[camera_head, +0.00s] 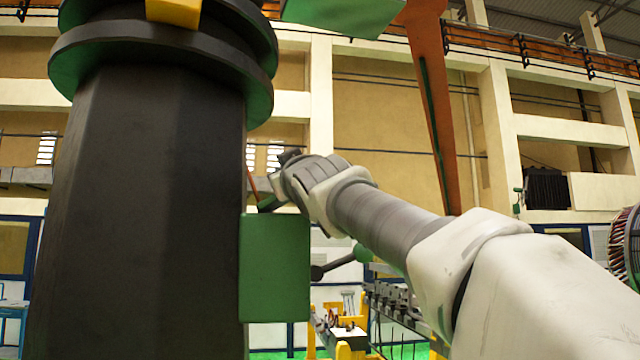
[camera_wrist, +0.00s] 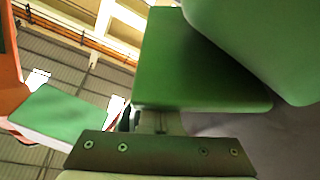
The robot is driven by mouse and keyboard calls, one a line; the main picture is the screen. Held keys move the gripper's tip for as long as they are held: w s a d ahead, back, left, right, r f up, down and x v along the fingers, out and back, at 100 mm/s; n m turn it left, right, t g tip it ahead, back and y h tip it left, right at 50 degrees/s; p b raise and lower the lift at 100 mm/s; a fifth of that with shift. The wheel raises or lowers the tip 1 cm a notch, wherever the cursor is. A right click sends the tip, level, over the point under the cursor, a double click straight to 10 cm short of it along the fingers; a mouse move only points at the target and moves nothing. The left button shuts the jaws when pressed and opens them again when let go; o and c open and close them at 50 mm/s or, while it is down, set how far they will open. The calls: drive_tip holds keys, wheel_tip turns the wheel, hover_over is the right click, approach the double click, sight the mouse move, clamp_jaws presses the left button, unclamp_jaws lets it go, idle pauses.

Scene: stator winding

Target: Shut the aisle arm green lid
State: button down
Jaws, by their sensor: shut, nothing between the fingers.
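A green panel (camera_head: 273,267), which looks like the lid, stands upright at the right side of the dark column in the head view. My gripper (camera_head: 272,200) is at the end of my arm, just above this panel and beside the column. Its fingertips are small and partly hidden there. In the wrist view my gripper (camera_wrist: 155,122) is shut and empty, right against or very close to a flat green panel (camera_wrist: 195,65). I cannot tell whether they touch. A rounded green part (camera_wrist: 265,40) fills the upper right. I cannot tell which of these is the same panel.
The thick dark column (camera_head: 145,210) fills the left of the head view. A green slab (camera_head: 340,14) hangs overhead, near an orange post (camera_head: 432,100). A dark rod with a ball end (camera_head: 330,268) lies below my arm. Yellow equipment (camera_head: 345,335) stands farther off.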

drive_tip(key=shift+d+f+m+b, duration=0.15)
drive_tip(key=shift+f+m+b, duration=0.2)
drive_tip(key=shift+b, duration=0.35)
drive_tip(key=b, duration=0.1)
drive_tip(key=m+b, duration=0.1)
drive_tip(key=shift+w+d+f+m+h+b, duration=0.1)
drive_tip(key=shift+d+f+m+h+b, duration=0.2)
drive_tip(key=shift+f+b, duration=0.1)
drive_tip(key=m+b, duration=0.1)
drive_tip(key=d+m+t+h+b, duration=0.1)
drive_tip(key=b, duration=0.1)
drive_tip(key=shift+w+f, duration=0.1)
drive_tip(key=shift+f, duration=0.2)
drive_tip(key=shift+w+d+m, duration=0.1)
drive_tip(key=shift+d+m, duration=0.05)
drive_tip(key=shift+m, duration=0.2)
drive_tip(key=shift+w+d+f+b, duration=0.1)
drive_tip(key=shift+d+f+b, duration=0.3)
drive_tip(key=shift+b, duration=0.25)
drive_tip(key=shift+f, duration=0.15)
